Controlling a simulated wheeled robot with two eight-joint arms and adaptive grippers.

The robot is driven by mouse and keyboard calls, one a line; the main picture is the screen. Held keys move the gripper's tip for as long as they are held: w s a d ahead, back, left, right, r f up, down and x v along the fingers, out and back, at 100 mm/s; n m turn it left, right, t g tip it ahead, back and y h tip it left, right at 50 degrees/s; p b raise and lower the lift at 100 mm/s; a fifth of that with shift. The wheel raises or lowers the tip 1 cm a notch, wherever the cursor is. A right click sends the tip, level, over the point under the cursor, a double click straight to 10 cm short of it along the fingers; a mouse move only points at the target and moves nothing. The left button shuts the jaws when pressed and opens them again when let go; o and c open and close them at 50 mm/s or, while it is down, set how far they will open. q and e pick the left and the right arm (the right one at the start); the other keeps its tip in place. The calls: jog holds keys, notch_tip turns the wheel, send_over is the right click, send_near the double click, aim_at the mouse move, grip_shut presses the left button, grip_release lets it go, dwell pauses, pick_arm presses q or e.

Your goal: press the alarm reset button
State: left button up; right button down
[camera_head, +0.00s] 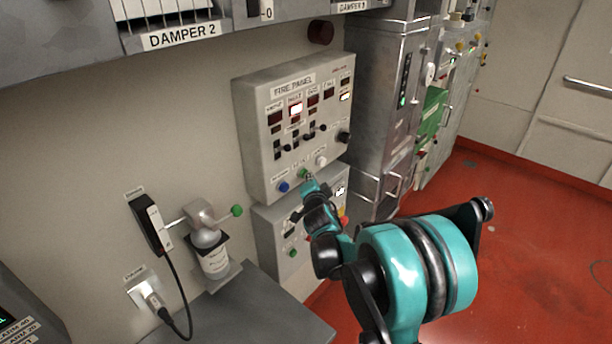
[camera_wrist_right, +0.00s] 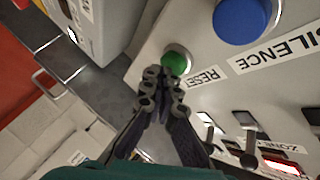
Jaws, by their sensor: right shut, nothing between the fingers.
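The fire panel (camera_head: 258,140) is a beige box on the wall with a row of buttons along its lower front. The green reset button (camera_head: 304,173) sits between a blue and a white button; in the right wrist view the green button (camera_wrist_right: 176,58) has a RESET label beside it. My right gripper (camera_head: 309,183) is shut and empty, its fingertips right at the green button. In the right wrist view the fingertips (camera_wrist_right: 165,80) overlap the button's near edge; I cannot tell whether they touch it. My left gripper is not in view.
The blue silence button (camera_head: 284,187) is close to the green one and shows large in the wrist view (camera_wrist_right: 241,18). A white button (camera_head: 321,161) is on the other side. A lower box (camera_head: 268,237) hangs beneath the panel. A grey cabinet (camera_head: 376,110) stands to the right.

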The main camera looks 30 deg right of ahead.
jog(key=shift+w+a, duration=0.15)
jog(key=shift+w, duration=0.25)
jog(key=shift+s, duration=0.15)
dwell(0.5)
jog(key=shift+s+d, duration=0.2)
jog(key=shift+s, duration=0.25)
jog(key=shift+s+d, duration=0.2)
jog(key=shift+s, duration=0.25)
jog(key=shift+s+d, duration=0.3)
jog(key=shift+s, duration=0.45)
jog(key=shift+s+d, duration=0.35)
jog(key=shift+s, duration=0.45)
jog(key=shift+s+d, duration=0.3)
jog(key=shift+s, duration=0.45)
